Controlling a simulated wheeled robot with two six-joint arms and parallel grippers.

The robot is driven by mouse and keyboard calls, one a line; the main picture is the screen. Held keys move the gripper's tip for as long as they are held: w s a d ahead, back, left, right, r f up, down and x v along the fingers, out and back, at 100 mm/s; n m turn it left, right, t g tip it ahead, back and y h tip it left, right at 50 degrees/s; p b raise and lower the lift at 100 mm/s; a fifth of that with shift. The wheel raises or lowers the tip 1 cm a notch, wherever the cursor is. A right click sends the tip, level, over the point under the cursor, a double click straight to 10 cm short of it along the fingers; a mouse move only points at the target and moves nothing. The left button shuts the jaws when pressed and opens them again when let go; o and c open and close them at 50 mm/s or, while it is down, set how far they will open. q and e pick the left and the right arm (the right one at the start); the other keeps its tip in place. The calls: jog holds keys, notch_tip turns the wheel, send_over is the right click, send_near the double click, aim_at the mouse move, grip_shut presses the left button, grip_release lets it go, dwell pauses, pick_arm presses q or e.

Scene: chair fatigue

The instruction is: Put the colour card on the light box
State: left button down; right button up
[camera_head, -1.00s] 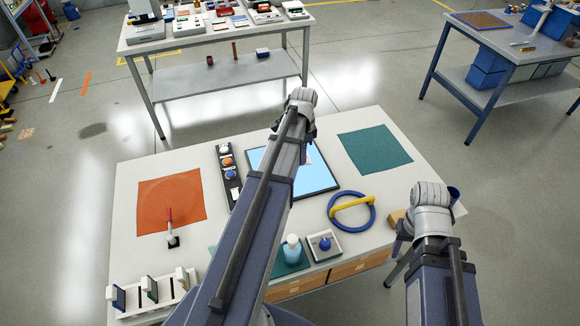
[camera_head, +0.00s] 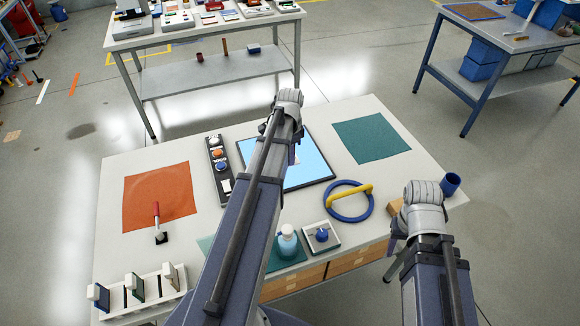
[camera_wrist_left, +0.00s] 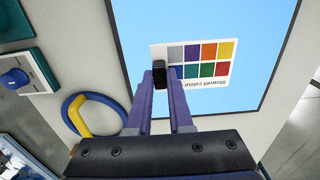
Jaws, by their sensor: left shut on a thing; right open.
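The colour card (camera_wrist_left: 205,62) is white with several coloured squares and printed text. My left gripper (camera_wrist_left: 160,78) is shut on the card's edge and holds it over the light box. The light box is a bright blue panel (camera_wrist_left: 255,25) in a dark frame; it also shows in the head view (camera_head: 314,170), partly hidden by my left arm. Only a small part of the card (camera_head: 297,155) shows there. I cannot tell whether the card touches the panel. My right gripper (camera_head: 398,236) is open, by the table's right front edge, its fingers mostly hidden by its wrist.
A strip of knobs (camera_head: 218,168) stands left of the light box. A blue ring with a yellow handle (camera_head: 347,200) lies to its right front. A green mat (camera_head: 371,139), an orange mat (camera_head: 161,198), a bottle (camera_head: 288,242) and a slotted rack (camera_head: 140,290) share the table.

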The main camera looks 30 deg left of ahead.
pick_arm(q)
jog(key=shift+f+b, duration=1.7)
jog(key=shift+f, duration=0.15)
jog(key=shift+f, duration=0.15)
jog(key=c, duration=0.8)
grip_release()
jog(key=shift+r, duration=0.2)
notch_tip(320, 180, up, 12)
jog(key=p, duration=1.2)
